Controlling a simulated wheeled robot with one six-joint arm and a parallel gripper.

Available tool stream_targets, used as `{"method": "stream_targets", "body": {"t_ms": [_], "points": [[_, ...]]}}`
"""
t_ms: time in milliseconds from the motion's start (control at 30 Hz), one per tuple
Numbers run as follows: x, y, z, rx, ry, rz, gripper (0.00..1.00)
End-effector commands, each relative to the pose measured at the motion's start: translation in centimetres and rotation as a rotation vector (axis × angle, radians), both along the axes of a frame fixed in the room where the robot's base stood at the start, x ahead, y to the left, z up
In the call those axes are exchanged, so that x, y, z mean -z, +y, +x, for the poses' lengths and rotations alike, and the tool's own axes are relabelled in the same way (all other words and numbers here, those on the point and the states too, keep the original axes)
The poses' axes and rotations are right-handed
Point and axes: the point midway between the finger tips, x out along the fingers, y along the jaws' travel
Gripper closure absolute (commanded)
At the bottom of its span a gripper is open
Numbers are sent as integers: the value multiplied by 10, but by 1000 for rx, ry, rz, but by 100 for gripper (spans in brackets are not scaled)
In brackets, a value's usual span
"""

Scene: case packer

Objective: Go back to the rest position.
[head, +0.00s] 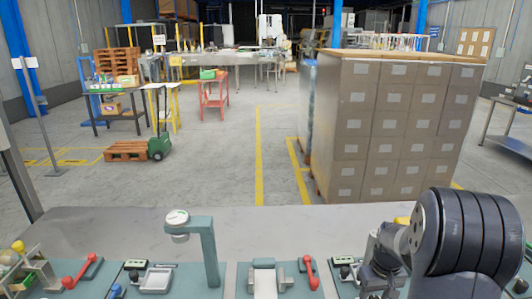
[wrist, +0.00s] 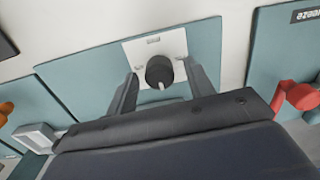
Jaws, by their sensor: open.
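My gripper (wrist: 161,68) is open in the wrist view, with one finger on each side of a round black knob (wrist: 159,73). The knob sits on a white plate (wrist: 142,49) fixed to a teal panel (wrist: 205,39). I cannot tell whether the fingers touch the knob. In the head view my gripper (head: 379,284) is low over the right part of the bench, partly hidden by my own arm.
The grey bench (head: 120,222) carries several teal panels. A teal post with a round gauge (head: 177,217) stands mid-bench. Red handles (head: 310,272) flank it, one also in the wrist view (wrist: 298,97). Stacked cartons (head: 390,125) stand beyond the bench. Floor left of them is open.

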Motion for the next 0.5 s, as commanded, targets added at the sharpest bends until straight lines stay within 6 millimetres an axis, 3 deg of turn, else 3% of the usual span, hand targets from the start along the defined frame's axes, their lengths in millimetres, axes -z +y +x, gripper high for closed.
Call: {"method": "stream_targets", "body": {"t_ms": [500], "points": [[-1,-1,0,427,1,0,50]]}}
